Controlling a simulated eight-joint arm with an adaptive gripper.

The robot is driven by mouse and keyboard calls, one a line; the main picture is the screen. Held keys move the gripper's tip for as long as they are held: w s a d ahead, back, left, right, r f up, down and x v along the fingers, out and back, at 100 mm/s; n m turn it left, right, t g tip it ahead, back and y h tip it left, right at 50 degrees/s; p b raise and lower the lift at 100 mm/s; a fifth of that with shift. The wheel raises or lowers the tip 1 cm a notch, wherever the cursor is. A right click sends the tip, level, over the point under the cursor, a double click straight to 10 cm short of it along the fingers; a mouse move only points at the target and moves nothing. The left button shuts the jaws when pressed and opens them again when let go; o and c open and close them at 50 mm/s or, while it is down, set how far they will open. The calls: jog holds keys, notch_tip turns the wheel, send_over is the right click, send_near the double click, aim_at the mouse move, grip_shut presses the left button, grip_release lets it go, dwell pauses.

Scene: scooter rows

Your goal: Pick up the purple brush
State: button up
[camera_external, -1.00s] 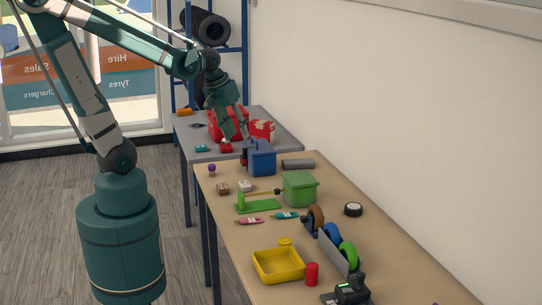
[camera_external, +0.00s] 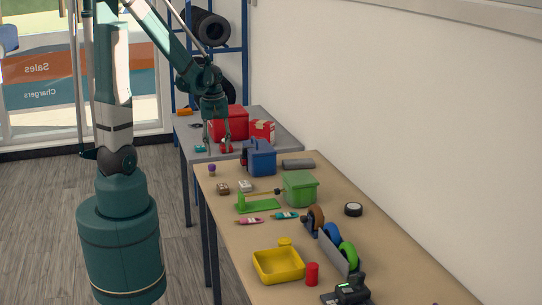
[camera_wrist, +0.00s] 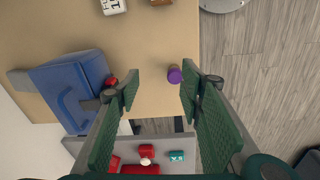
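The purple brush (camera_external: 212,168) is a small upright thing with a purple top and a paler brown lower part. It stands near the far left corner of the wooden table. In the wrist view the purple brush (camera_wrist: 175,74) shows between and beyond my fingertips, nearer the right finger. My gripper (camera_external: 218,150) is above the grey table's near part, beyond the brush. In the wrist view my gripper (camera_wrist: 160,78) has its two green fingers wide apart, with nothing held between them.
A blue box (camera_external: 261,158) stands right of the brush, with a small red thing at its side. Brown and white blocks (camera_external: 223,188) lie nearer. A red box (camera_external: 229,122) is on the grey table (camera_external: 285,143) behind. The wooden table's left edge is close to the brush.

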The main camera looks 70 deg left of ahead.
aim_at(212, 165)
jog(key=s+a+f+n, duration=0.2)
jog(key=a+f, duration=0.1)
jog(key=shift+s+a+f+g, duration=0.15)
jog(key=shift+s+a+g, duration=0.05)
jog(key=shift+a+g, duration=0.1)
jog(key=shift+f+b, duration=0.3)
jog(key=shift+f, duration=1)
jog(key=shift+f, duration=0.15)
jog(key=shift+w+a+f+b, duration=0.1)
jog(key=shift+f+b, duration=0.2)
jog(key=shift+f, duration=0.95)
jog(key=shift+w+f+b, duration=0.1)
jog(key=shift+f+b, duration=0.15)
jog(key=shift+f, duration=0.95)
jog(key=c, duration=0.9)
